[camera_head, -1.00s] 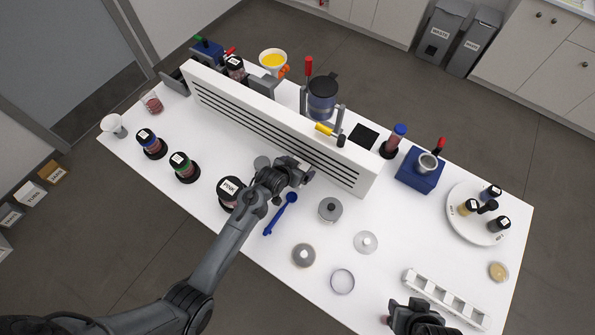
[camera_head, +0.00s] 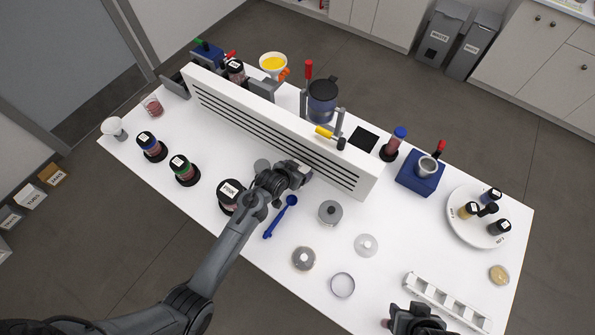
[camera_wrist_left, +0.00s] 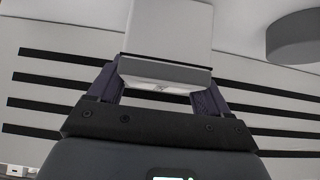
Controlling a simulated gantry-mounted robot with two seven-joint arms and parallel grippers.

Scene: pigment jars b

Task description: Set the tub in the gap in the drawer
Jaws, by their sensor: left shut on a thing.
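My left gripper (camera_head: 300,176) is over the table, close to the slotted front of the long white housing (camera_head: 262,115). In the left wrist view its fingers (camera_wrist_left: 160,95) are shut on a pale, box-shaped piece (camera_wrist_left: 168,30) with a grey lower face; it looks like the tub, but I see only part of it. In the head view the piece is hidden by the gripper. A white strip with a row of square openings (camera_head: 414,281), perhaps the drawer, lies at the front right. My right gripper (camera_head: 415,318) is beside it at the bottom edge, its jaws unclear.
A PINK-labelled jar (camera_head: 230,192) and a blue spoon (camera_head: 281,216) are close to my left arm. A grey lidded pot (camera_head: 330,212), a clear lid (camera_head: 367,245) and a ring (camera_head: 342,283) stand between the grippers. A round white tray (camera_head: 462,228) holds small jars.

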